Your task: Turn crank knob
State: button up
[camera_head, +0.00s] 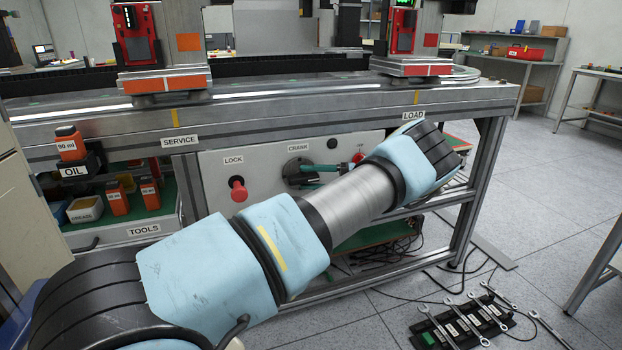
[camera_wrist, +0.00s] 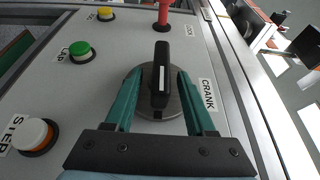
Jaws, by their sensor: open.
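The crank knob is a black bar handle with a white line on a round grey disc, on the light panel under the CRANK label. It shows in the wrist view (camera_wrist: 162,72), its bar running up the picture, and in the head view the knob (camera_head: 296,170) is partly covered by my gripper. My gripper (camera_wrist: 158,76) has two teal fingers, one on each side of the bar, with a visible gap to it on both sides. In the head view my gripper (camera_head: 303,170) reaches the knob from the right. Whether the fingers touch the disc I cannot tell.
A red LOCK knob (camera_head: 238,189) stands out left of the crank. Green (camera_wrist: 79,51), yellow (camera_wrist: 105,14) and white-orange (camera_wrist: 36,135) buttons sit on the panel's other side. Oil bottles (camera_head: 118,198) stand on the left shelf. Wrenches (camera_head: 462,322) lie on the floor.

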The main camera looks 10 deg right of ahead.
jog(key=shift+d, duration=0.1)
jog(key=b+v, duration=0.2)
jog(key=v, duration=0.8)
jog(key=shift+d, duration=0.3)
jog(key=shift+s, duration=0.1)
